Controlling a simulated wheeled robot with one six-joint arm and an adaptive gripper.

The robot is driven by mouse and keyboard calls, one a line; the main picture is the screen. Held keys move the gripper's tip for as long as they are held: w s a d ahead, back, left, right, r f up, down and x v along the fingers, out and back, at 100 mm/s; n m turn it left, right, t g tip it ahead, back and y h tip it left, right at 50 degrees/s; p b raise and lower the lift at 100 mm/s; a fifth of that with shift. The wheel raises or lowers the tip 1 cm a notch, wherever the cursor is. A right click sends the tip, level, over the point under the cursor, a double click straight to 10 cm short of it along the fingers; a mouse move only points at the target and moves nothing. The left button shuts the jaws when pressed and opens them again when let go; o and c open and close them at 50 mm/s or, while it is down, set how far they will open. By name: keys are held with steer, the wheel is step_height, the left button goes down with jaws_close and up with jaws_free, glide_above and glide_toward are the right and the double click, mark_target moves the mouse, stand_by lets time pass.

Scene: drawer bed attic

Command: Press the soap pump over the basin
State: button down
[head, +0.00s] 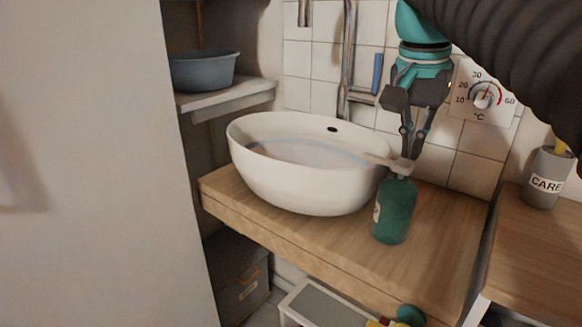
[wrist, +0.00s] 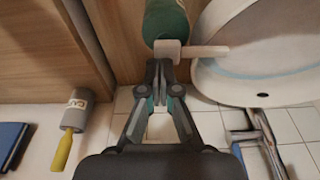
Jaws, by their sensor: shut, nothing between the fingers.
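The soap pump is a green bottle (head: 395,210) with a pale pump head (head: 398,165), standing upright on the wooden counter to the right of the basin. Its spout points left over the rim of the white basin (head: 310,187). My gripper (head: 411,155) is shut and empty, pointing down at the pump head. In the wrist view the fingertips (wrist: 167,62) are right at the pump head (wrist: 175,50), with the green bottle (wrist: 166,20) beyond. I cannot tell whether they touch it.
A grey CARE cup (head: 545,178) stands on the wooden surface at right. A dial (head: 484,97) is on the tiled wall behind my arm. A blue-grey tub (head: 203,70) sits on the left shelf. The counter front (head: 440,240) right of the bottle is clear.

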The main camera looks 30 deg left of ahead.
steer(key=shift+f+b, duration=0.8)
steer(key=shift+f, duration=0.55)
steer(key=shift+r, duration=0.1)
steer(key=shift+r+p, duration=1.5)
steer(key=shift+p, duration=0.1)
steer(key=shift+r, duration=2.95)
